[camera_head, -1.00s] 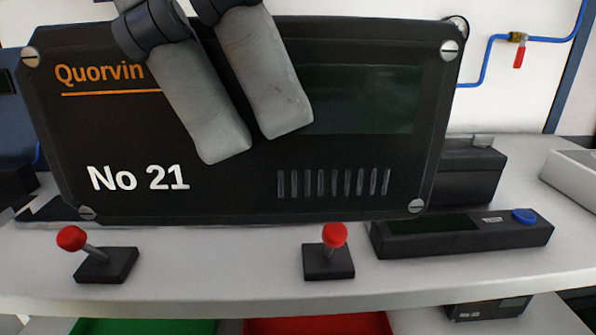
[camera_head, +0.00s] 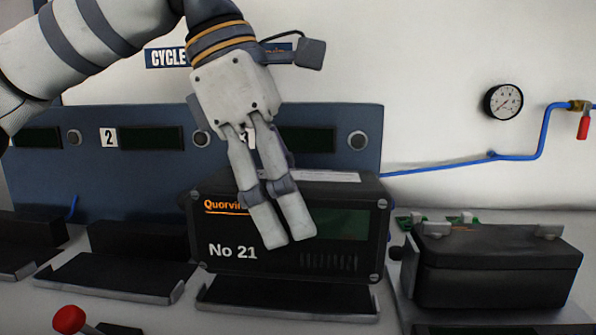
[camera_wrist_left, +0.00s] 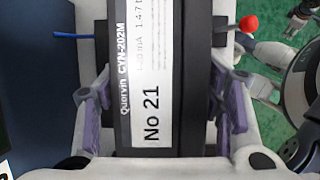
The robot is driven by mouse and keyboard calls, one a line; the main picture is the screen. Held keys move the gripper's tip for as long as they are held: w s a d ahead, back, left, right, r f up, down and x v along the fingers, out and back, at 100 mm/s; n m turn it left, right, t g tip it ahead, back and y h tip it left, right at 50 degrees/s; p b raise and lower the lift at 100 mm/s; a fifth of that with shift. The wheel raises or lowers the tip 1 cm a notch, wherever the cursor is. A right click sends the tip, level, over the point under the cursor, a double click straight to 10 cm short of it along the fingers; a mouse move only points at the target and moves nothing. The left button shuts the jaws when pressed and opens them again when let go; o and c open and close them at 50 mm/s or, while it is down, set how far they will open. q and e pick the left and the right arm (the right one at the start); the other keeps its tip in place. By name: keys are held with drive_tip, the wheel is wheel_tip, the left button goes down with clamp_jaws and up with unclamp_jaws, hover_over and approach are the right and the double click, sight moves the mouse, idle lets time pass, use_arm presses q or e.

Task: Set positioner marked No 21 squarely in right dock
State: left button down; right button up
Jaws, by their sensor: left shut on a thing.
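The positioner marked No 21 (camera_head: 335,265) is a black box with an orange brand name, a dark window and vent slots on its front. It is upright over the right dock (camera_head: 285,298), in front of the blue panel. I cannot tell whether it rests on the dock's tray. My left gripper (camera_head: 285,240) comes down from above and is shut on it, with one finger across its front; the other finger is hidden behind. The left wrist view shows the white top label of the positioner (camera_wrist_left: 148,95) between both purple-padded fingers.
An empty dock tray (camera_head: 115,277) stands to the left, with another at the far left edge. A black lidded case (camera_head: 495,268) stands close on the right. The blue panel (camera_head: 60,180) rises behind. A red-knobbed lever (camera_head: 68,319) stands at front left.

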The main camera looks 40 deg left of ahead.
use_arm(q)
drive_tip(key=shift+w+a+f, duration=0.3)
drive_tip(key=shift+w+f, duration=0.05)
drive_tip(key=shift+f, duration=0.15)
drive_tip(key=shift+w+a+f, duration=0.3)
drive_tip(key=shift+w+f, duration=0.05)
drive_tip(key=shift+f, duration=0.15)
drive_tip(key=f, duration=0.3)
drive_tip(key=shift+w+a+f+b, duration=0.15)
drive_tip(key=shift+a+f+b, duration=0.05)
drive_tip(key=shift+f+b, duration=0.15)
drive_tip(key=shift+f, duration=0.1)
drive_tip(key=shift+c, duration=2.3)
unclamp_jaws()
